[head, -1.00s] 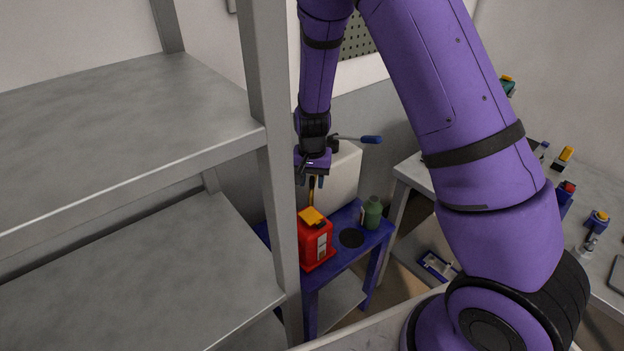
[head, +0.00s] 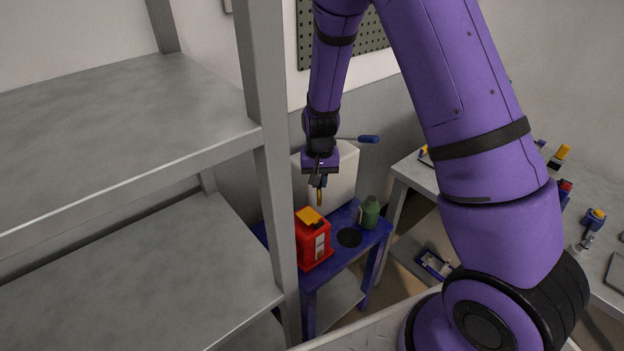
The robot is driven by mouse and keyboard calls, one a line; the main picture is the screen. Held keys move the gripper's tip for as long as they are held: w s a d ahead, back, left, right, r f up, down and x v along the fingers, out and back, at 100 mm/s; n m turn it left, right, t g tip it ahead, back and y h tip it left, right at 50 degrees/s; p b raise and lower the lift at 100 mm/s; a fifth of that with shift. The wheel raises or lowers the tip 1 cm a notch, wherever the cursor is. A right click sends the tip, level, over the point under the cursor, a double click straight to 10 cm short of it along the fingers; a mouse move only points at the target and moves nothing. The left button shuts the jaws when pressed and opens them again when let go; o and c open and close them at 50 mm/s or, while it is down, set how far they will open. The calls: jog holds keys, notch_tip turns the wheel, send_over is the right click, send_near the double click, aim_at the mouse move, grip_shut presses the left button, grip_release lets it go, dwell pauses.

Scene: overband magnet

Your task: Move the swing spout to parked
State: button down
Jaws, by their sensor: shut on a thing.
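The swing spout (head: 320,197) shows as a short brass-coloured tube with its lower end pointing down, in front of a white tank (head: 342,170). My gripper (head: 318,181) is at the spout's upper part, pointing down, and is shut on it. The fingertips and the exact grip are small and partly hidden by my gripper body. The spout's end is above and slightly right of the yellow top of a red container (head: 312,245), with a gap between them. The spout's pivot is hidden behind my gripper.
A blue-handled lever (head: 368,139) sticks out right of the tank. A green bottle (head: 370,212) and a black disc (head: 349,237) are on the blue stand (head: 340,262). A grey shelf post (head: 275,200) stands close left. A worktable (head: 410,172) is at right.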

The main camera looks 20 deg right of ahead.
jog(key=d+n, duration=0.8)
jog(key=d, duration=0.1)
jog(key=shift+w, duration=0.15)
jog(key=shift+d, duration=0.1)
dwell(0.3)
jog(key=c, duration=1.1)
grip_release()
notch_tip(320, 180, up, 11)
jog(key=shift+f, duration=0.1)
